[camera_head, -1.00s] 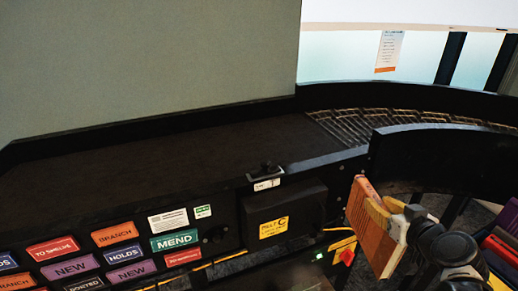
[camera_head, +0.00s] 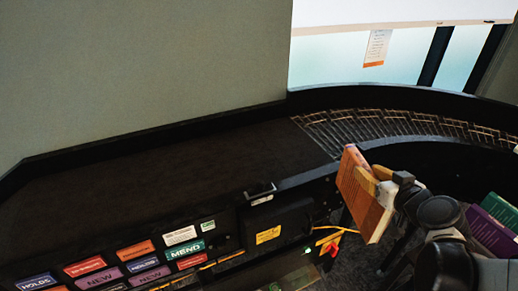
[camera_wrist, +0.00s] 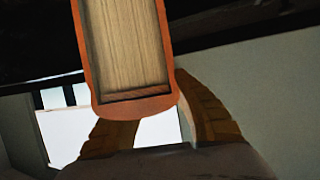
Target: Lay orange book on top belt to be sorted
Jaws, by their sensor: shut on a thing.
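The orange book (camera_head: 358,192) is in my gripper (camera_head: 382,188), held upright and tilted at the right of the head view. It stands off the belt's near right corner, in front of the curved roller section. In the wrist view the book (camera_wrist: 125,45) shows its page edges and orange cover between my two yellowish fingers (camera_wrist: 160,125). My gripper is shut on it. The top belt (camera_head: 170,170) is a dark flat surface in the left and middle of the head view, and its visible part is bare.
A curved roller track (camera_head: 400,123) joins the belt at the right. A low black rail (camera_head: 300,180) runs along the belt's near edge. Labelled signs (camera_head: 140,264) cover the front below. Several books (camera_head: 490,225) stand at the far right. A grey wall (camera_head: 140,75) stands behind the belt.

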